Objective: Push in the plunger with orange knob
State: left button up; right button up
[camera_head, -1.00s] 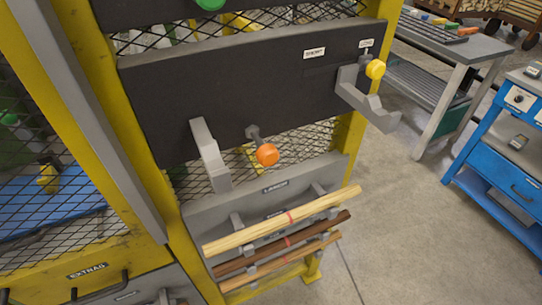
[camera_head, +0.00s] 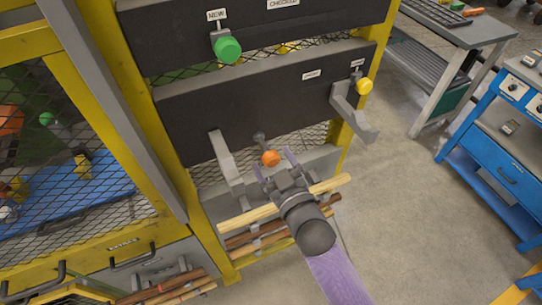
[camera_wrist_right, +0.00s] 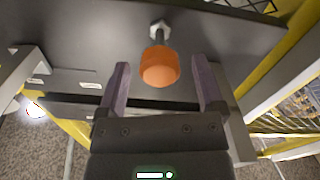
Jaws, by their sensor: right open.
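The plunger's orange knob (camera_head: 271,158) stands out on a short stem from the lower edge of a dark panel (camera_head: 200,112). In the right wrist view the orange knob (camera_wrist_right: 159,67) is extended from its hex collar and sits between and just beyond the fingertips. My right gripper (camera_head: 272,168) is open, with its two purple fingers pointing at the knob. In the right wrist view the gripper (camera_wrist_right: 165,78) is empty, and I see no contact with the knob. My left gripper is not in view.
A yellow knob (camera_head: 364,86) and a green knob (camera_head: 228,50) are on the panels. Grey hooks (camera_head: 226,158) (camera_head: 352,112) jut out on both sides of the orange knob. Wooden rods (camera_head: 330,184) lie below, under my right arm. A blue cabinet (camera_head: 490,160) stands right.

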jog(key=shift+x, duration=0.75)
grip_shut()
